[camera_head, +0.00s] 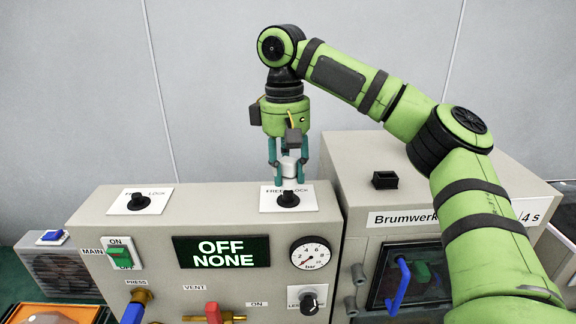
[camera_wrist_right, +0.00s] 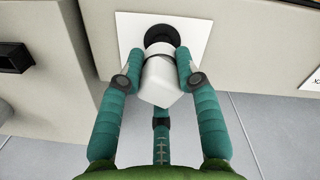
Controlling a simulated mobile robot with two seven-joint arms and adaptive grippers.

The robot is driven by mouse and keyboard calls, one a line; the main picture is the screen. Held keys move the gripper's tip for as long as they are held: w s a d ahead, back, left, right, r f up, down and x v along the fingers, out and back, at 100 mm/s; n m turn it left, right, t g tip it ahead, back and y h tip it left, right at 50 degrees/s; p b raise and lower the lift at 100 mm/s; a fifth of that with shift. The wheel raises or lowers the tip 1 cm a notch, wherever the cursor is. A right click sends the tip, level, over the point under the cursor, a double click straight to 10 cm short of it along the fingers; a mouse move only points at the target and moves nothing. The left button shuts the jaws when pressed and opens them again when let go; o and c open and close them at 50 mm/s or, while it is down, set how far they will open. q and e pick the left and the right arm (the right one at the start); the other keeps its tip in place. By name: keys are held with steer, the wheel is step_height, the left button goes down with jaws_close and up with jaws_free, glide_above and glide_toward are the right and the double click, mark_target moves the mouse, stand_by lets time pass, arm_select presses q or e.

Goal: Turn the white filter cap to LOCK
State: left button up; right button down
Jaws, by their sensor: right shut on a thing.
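The white filter cap (camera_head: 289,166) is above the right-hand black socket (camera_head: 288,199) on top of the grey cabinet. My right gripper (camera_head: 289,172) points down with its teal fingers closed around the cap. In the right wrist view the white cap (camera_wrist_right: 158,82) is between the fingers of my right gripper (camera_wrist_right: 157,72), and the black socket (camera_wrist_right: 160,40) shows just beyond it on a white plate (camera_wrist_right: 190,40). I cannot tell whether the cap touches the socket. The plate (camera_head: 312,199) reads FREE and LOCK, partly hidden by the gripper. My left gripper is not in view.
A second plate with a black socket (camera_head: 138,202) is at the left of the cabinet top. The cabinet front (camera_head: 160,275) carries a display reading OFF NONE (camera_head: 222,251), a gauge (camera_head: 310,254) and a green switch (camera_head: 119,257). A Brumwerk machine (camera_head: 350,150) stands close on the right.

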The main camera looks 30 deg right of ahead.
mark_target(288, 191)
steer(key=shift+f, duration=1.5)
steer(key=c, duration=0.8)
jaws_free()
steer(key=r, duration=1.2)
steer(key=shift+w+a, duration=0.1)
steer(key=shift+w, duration=0.2)
